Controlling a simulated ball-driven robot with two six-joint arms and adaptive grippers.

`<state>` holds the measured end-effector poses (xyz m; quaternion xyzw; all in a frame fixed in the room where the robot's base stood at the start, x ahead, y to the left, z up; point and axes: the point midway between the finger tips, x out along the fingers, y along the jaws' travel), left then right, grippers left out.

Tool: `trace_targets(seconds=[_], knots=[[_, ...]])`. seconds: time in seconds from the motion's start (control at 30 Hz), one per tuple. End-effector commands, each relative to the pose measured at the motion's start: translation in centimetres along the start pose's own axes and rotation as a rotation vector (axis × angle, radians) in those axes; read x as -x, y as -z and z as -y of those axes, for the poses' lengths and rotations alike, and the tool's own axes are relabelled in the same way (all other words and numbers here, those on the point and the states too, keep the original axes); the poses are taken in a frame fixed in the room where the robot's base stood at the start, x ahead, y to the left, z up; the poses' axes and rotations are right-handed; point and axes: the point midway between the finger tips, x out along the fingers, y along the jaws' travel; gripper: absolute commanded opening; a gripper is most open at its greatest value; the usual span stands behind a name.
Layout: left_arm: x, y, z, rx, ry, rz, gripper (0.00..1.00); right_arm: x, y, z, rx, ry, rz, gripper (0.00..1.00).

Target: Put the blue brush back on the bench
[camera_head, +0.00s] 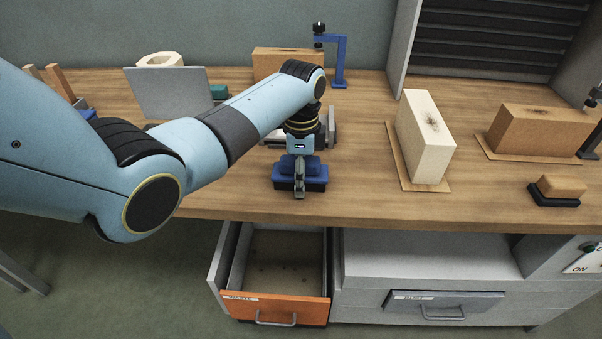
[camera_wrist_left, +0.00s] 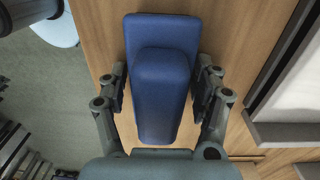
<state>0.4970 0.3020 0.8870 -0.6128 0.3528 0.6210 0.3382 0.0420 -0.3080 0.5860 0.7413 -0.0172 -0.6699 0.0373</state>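The blue brush (camera_head: 300,172), with a dark underside, sits on the wooden bench (camera_head: 370,205) close to its front edge, below my left gripper (camera_head: 300,180). In the left wrist view the blue brush (camera_wrist_left: 163,95) lies lengthwise between the two fingers of my left gripper (camera_wrist_left: 163,92). The fingers stand on either side of its raised grip, with narrow gaps, so the gripper looks open around it. The bristles and the exact contact with the bench are hidden. My right gripper is in neither view.
An orange-fronted drawer (camera_head: 275,309) stands open below the brush and looks empty. A grey drawer (camera_head: 443,304) is to its right. A pale brick (camera_head: 424,138) and a tan brick (camera_head: 540,130) stand on boards at the right. A small brush-like block (camera_head: 556,190) lies nearby.

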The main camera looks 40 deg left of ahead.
Motion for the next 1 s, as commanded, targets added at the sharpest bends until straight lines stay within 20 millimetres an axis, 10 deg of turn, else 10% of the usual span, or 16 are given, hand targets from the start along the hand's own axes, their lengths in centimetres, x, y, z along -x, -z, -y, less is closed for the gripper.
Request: trace_targets(seconds=[0.43,1.0], knots=[[1.2,0.0,0.1,0.0,0.002,-0.001,0.74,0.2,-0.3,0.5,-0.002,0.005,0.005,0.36],[11.7,0.0,0.1,0.0,0.002,-0.001,0.74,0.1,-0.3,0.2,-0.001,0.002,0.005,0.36]])
